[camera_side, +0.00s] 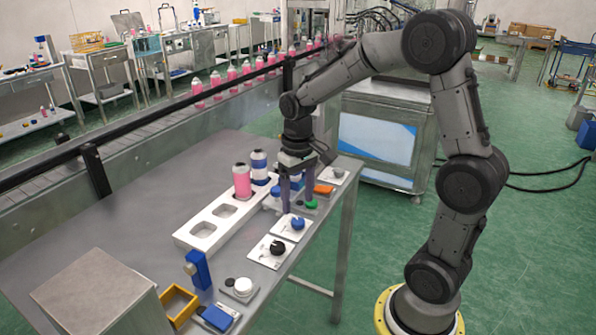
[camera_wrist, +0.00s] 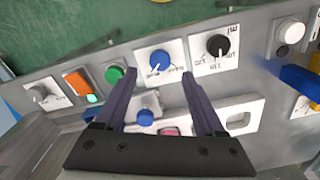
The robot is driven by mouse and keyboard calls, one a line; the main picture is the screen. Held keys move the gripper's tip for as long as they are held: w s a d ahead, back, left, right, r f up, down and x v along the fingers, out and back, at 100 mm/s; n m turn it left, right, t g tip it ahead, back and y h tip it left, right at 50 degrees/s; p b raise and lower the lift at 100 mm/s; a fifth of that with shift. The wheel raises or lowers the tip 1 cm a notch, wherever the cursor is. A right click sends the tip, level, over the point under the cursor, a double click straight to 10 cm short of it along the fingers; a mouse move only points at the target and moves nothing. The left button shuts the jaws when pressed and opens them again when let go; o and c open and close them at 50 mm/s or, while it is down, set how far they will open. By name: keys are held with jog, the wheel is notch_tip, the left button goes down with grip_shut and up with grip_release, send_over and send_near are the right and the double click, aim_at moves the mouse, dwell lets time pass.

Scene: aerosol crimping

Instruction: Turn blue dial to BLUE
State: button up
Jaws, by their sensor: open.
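The blue dial (camera_side: 297,223) sits on a white plate along the right edge of the table. In the wrist view the blue dial (camera_wrist: 160,58) lies just beyond the fingertips, near the middle of the gap. Printed labels show below it, too small to read surely. My gripper (camera_side: 297,200) points down over the table, behind the dial in the side view. In the wrist view my gripper (camera_wrist: 158,75) is open, with its two fingers apart and nothing clasped.
A black dial (camera_side: 277,248) and a green button (camera_side: 311,204) flank the blue dial. An orange switch (camera_side: 323,189) is farther back. A white holder (camera_side: 203,229) with a pink bottle (camera_side: 242,182) stands left. A yellow bin (camera_side: 180,303) is in front.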

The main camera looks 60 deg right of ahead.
aim_at(298, 221)
notch_tip(298, 221, up, 8)
jog(key=shift+r, duration=0.25)
jog(key=shift+a, duration=0.1)
jog(key=s+a+r+n+t, duration=0.2)
jog(key=s+a+r+t, duration=0.1)
jog(key=s+a+r, duration=0.4)
jog(key=s+a+f+n+t, duration=0.2)
jog(key=s+f, duration=0.4)
jog(key=s, duration=0.2)
jog(key=shift+s+a+f+t, duration=0.15)
jog(key=shift+s+f+t, duration=0.1)
jog(key=shift+t, duration=0.05)
